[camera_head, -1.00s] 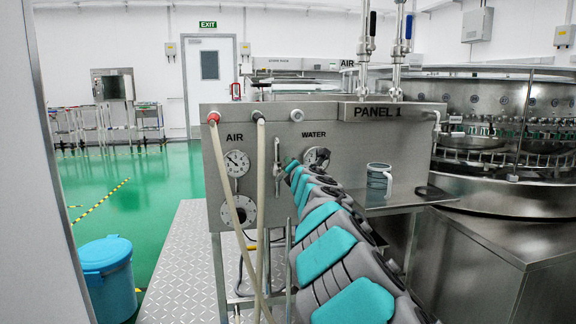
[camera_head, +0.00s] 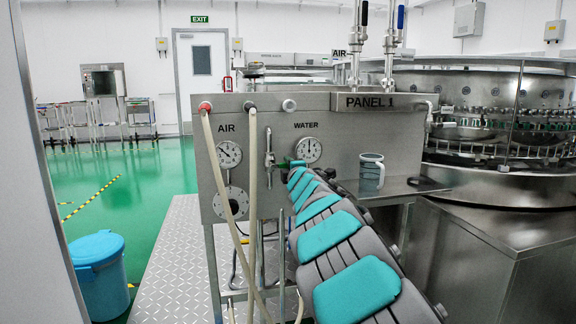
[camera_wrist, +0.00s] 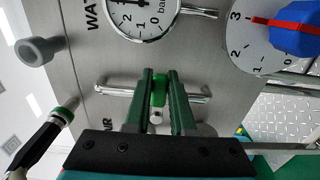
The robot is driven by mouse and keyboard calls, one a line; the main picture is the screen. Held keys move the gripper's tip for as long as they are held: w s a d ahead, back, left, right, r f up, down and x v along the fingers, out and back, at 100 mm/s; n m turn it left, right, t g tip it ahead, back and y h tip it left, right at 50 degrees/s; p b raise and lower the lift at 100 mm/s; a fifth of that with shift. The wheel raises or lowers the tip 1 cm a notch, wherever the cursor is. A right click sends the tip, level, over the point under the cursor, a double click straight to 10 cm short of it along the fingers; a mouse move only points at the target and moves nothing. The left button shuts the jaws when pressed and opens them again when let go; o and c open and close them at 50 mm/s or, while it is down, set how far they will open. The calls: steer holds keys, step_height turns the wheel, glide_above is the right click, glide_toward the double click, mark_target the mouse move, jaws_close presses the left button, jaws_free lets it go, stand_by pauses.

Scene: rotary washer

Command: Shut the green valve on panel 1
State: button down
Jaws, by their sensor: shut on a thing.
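The green valve (camera_wrist: 158,92) is on the steel front of panel 1 (camera_head: 370,101). My gripper (camera_wrist: 162,100) has green fingers shut around the green hub, with the bar sticking out on both sides. In the head view my gripper (camera_head: 288,164) reaches the handle from the right, and my arm partly hides the panel below it.
The WATER gauge (camera_head: 308,149) is close above my fingers. Two hoses (camera_head: 227,185) hang at the left. A grey mug (camera_head: 371,172) stands on the steel shelf at the right. The wrist view shows a blue knob (camera_wrist: 298,32) with a red pointer. A blue bin (camera_head: 98,272) stands at the left.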

steer(key=shift+f, duration=0.2)
stand_by(0.4)
steer(key=c, duration=0.8)
jaws_free()
steer(key=shift+o, duration=0.2)
steer(key=shift+r, duration=0.1)
steer(key=v, duration=0.7)
steer(key=shift+s, duration=0.4)
steer(key=shift+d, duration=0.15)
